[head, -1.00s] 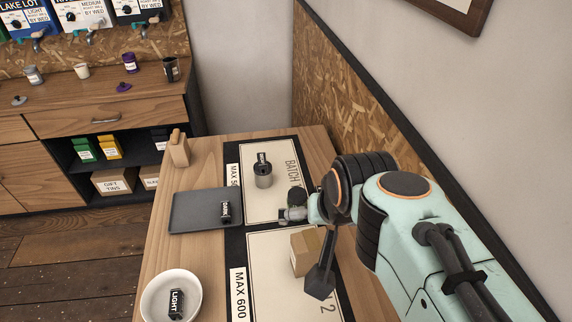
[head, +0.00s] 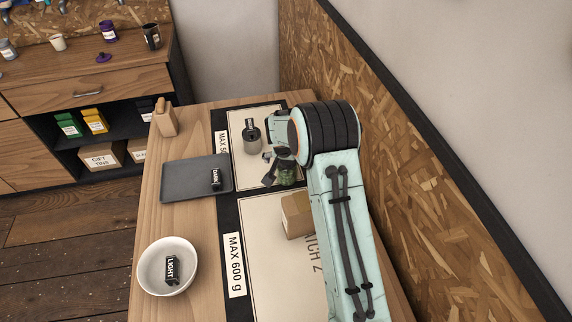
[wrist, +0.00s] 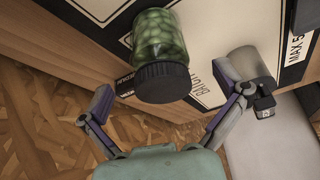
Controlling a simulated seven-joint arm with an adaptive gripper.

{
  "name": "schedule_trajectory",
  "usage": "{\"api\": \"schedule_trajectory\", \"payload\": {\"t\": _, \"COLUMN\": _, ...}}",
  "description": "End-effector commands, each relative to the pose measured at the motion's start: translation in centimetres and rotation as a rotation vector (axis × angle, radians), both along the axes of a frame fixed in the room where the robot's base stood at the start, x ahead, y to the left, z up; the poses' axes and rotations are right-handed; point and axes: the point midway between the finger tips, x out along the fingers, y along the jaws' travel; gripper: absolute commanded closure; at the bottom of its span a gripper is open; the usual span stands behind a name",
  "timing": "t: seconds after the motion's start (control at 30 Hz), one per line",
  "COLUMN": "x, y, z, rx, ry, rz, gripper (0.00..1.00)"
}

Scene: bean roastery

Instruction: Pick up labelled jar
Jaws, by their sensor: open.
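A glass jar of green beans with a black lid (wrist: 162,82) stands between my gripper's spread fingers in the wrist view. In the head view the jar (head: 287,174) shows just beside my gripper (head: 270,167), partly hidden by it. I can make out no label on the jar's visible side. My gripper (wrist: 165,95) is open, with a finger on each side of the lid; whether either touches it I cannot tell. A metal canister (head: 253,145) with a black labelled block on top stands behind on the batch mat (head: 245,178); the canister also shows beside the right finger (wrist: 250,62).
A cardboard box (head: 295,215) stands on the nearer mat. A dark tray (head: 185,180) holds a DARK block (head: 215,178). A white bowl (head: 150,285) holds a LIGHT block (head: 172,270). A wooden holder (head: 164,117) stands at the back left; a chipboard wall (head: 400,150) borders the right.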

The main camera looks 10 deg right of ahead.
Motion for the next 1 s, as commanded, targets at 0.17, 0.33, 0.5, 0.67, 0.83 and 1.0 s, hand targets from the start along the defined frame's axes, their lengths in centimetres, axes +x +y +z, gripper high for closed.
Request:
{"api": "schedule_trajectory", "payload": {"t": 0.17, "x": 1.0, "y": -0.4, "z": -2.6, "rx": -0.001, "ry": 0.001, "rz": 0.0, "gripper": 0.03}}
{"api": "schedule_trajectory", "payload": {"t": 0.33, "x": 1.4, "y": -0.6, "z": -3.6, "rx": 0.0, "ry": 0.0, "rz": 0.0, "gripper": 0.03}}
{"api": "schedule_trajectory", "payload": {"t": 0.5, "x": 1.4, "y": -0.6, "z": -3.7, "rx": 0.0, "ry": -0.001, "rz": 0.0, "gripper": 0.03}}
{"api": "schedule_trajectory", "payload": {"t": 0.67, "x": 1.4, "y": -0.6, "z": -3.7, "rx": 0.0, "ry": 0.0, "rz": 0.0, "gripper": 0.34}}
{"api": "schedule_trajectory", "payload": {"t": 0.83, "x": 1.4, "y": -0.6, "z": -3.7, "rx": 0.0, "ry": 0.001, "rz": 0.0, "gripper": 0.75}}
{"api": "schedule_trajectory", "payload": {"t": 1.0, "x": 1.4, "y": -0.6, "z": -3.7, "rx": 0.0, "ry": 0.0, "rz": 0.0, "gripper": 0.75}}
